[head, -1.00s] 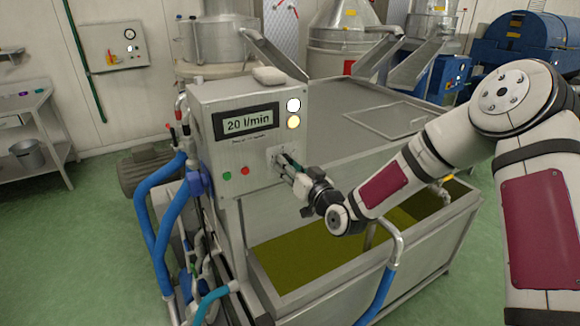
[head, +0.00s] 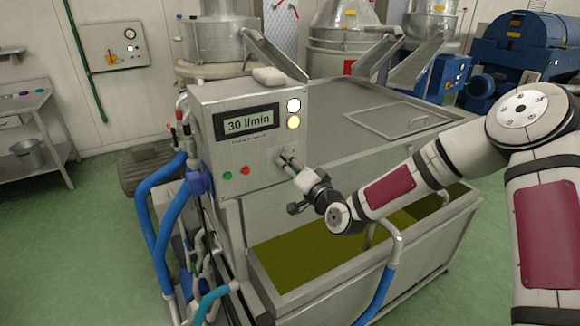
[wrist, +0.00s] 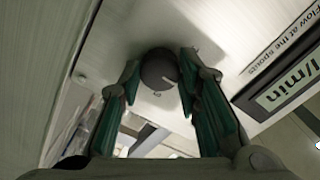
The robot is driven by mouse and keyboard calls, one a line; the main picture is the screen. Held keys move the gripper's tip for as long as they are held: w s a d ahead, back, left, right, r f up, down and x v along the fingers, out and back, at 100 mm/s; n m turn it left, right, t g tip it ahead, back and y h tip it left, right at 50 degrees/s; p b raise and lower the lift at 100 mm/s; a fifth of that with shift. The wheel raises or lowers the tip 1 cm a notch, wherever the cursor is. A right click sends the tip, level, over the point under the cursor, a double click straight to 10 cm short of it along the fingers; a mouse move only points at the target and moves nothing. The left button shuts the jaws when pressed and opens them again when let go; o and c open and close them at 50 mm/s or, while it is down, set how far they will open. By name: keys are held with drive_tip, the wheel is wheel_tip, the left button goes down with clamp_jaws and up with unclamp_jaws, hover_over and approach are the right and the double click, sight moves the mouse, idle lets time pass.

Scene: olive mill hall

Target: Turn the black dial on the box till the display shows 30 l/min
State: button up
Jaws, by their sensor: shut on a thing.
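The grey metal control box (head: 205,115) stands at the corner of the steel tank. Its display (head: 247,122) reads 30 l/min. My gripper (head: 287,162) reaches the front of the box at the lower right of the panel and hides the dial in the head view. In the wrist view the round black dial (wrist: 160,70) sits between the two green-padded fingers of my gripper (wrist: 160,84), which are shut on it. The wrist view is turned, and part of the display (wrist: 290,88) shows at its right edge.
A green button (head: 227,176) and a red button (head: 245,171) are left of my gripper on the panel. A white lamp (head: 293,105) and a yellow lamp (head: 293,122) are above. The open tank (head: 262,275) with greenish liquid lies below my arm. Blue hoses (head: 150,225) run at the left.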

idle(0.5)
drive_tip(key=o, duration=1.1)
drive_tip(key=shift+o, duration=0.2)
drive_tip(key=v, duration=1.2)
